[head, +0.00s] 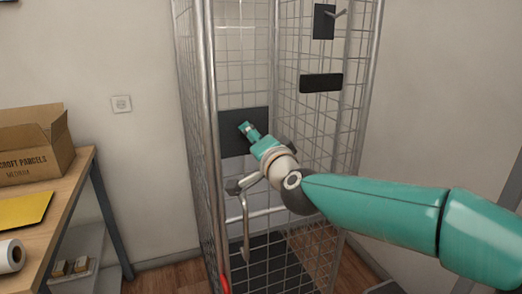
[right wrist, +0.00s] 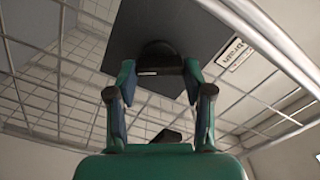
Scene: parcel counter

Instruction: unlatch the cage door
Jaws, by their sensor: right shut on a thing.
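The cage (head: 203,150) is a tall roll cage of metal tubes and wire mesh. A dark plate (head: 232,147) sits on its front at mid height, and it fills the upper middle of the right wrist view (right wrist: 187,32). My right gripper (head: 245,127) is at this plate. In the right wrist view its fingers (right wrist: 158,72) are closed around a dark latch knob (right wrist: 158,55) standing out from the plate. The knob is hidden in the head view. My left gripper is not in view.
A bent metal bar (head: 245,222) hangs at the cage front below my right gripper. Dark blocks (head: 321,83) and (head: 324,22) are mounted on the mesh to the right. A wooden table (head: 62,205) with a cardboard box (head: 35,145) stands at the left.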

